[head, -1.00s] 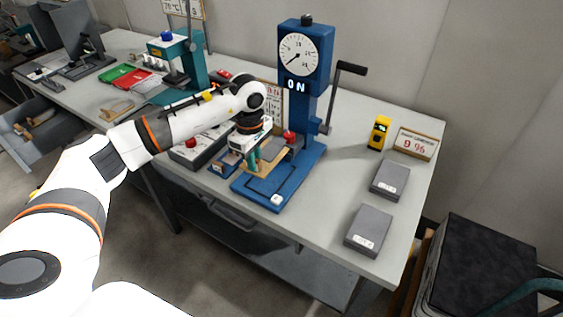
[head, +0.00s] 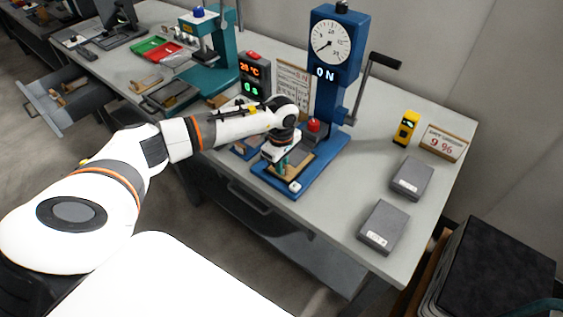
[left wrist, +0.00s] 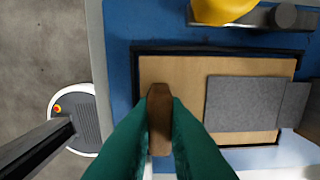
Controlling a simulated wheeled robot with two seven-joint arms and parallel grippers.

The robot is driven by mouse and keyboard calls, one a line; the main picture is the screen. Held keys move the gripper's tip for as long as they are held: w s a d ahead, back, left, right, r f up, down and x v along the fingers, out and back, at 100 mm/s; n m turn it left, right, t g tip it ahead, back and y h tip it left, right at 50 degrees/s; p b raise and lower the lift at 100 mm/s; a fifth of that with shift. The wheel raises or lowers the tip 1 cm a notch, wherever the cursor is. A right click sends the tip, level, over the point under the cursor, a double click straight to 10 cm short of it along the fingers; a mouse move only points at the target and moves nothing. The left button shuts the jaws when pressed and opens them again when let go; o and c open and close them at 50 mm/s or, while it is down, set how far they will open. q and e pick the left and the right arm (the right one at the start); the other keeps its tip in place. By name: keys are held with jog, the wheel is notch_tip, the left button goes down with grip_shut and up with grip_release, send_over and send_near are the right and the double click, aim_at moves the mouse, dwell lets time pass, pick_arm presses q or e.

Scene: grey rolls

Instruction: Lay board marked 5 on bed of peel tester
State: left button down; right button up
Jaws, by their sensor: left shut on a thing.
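The blue peel tester (head: 334,62) stands on the bench with a round dial, a crank and "ON" in lit letters. Its flat blue bed (head: 322,177) reaches forward. A pale wooden board (head: 299,164) is at the bed; in the left wrist view the board (left wrist: 172,72) lies within a black frame outline, with a grey sheet on its right part. I cannot read a number on it or tell whether it rests fully on the bed. My left gripper (head: 284,161) is over the board, its green fingers (left wrist: 160,110) shut on a brown grip piece. My right gripper is not in view.
Two grey boxes (head: 411,178) (head: 383,226), a yellow meter (head: 406,128) and a "9 %" sign (head: 443,142) are on the right. A display unit (head: 254,78) and a teal press (head: 222,55) stand left. A drawer (head: 62,100) is open at far left.

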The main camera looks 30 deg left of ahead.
pick_arm(q)
jog(key=shift+f, duration=0.15)
jog(key=c, duration=1.5)
grip_release()
jog(key=shift+o, duration=0.2)
jog(key=shift+r, duration=0.25)
jog(key=shift+w+r, duration=0.1)
jog(key=shift+r, duration=0.2)
notch_tip(320, 180, up, 11)
jog(key=b, duration=0.2)
jog(key=shift+r, duration=0.15)
